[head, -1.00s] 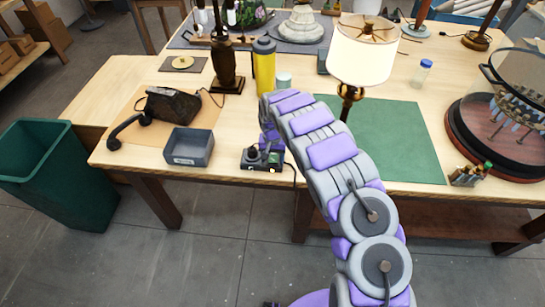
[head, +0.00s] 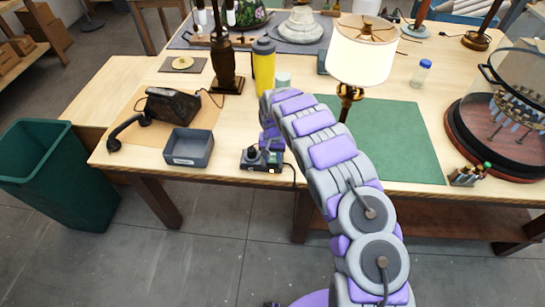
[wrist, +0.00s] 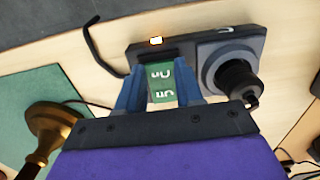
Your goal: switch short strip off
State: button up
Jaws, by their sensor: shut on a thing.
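The short strip (head: 254,166) lies near the front edge of the table, and it also shows in the wrist view (wrist: 181,49). A black plug (wrist: 237,77) stands in the socket at the strip's other end. My gripper (wrist: 161,92) is over the strip, its blue fingers shut on a small dark block with a green label (wrist: 161,83). The block is at the strip, beside the lit part. Its underside is hidden, so I cannot tell whether it is seated.
A grey tray (head: 189,161) stands left of the strip, with an old telephone (head: 172,106) behind it. A lit lamp (head: 361,55) stands by the green mat (head: 400,140). A yellow bottle (head: 263,70) is behind my wrist. A cord runs from the strip.

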jog(key=shift+w+a+r+g, duration=0.1)
jog(key=shift+w+g, duration=0.05)
jog(key=shift+g, duration=0.35)
jog(key=shift+w+a+g, duration=0.1)
jog(key=shift+g, duration=0.2)
jog(key=shift+r, duration=0.1)
jog(key=shift+w+g, duration=0.1)
jog(key=shift+g, duration=0.3)
jog(key=o, duration=1.1)
jog(key=shift+c, duration=0.2)
jog(key=shift+d, duration=0.2)
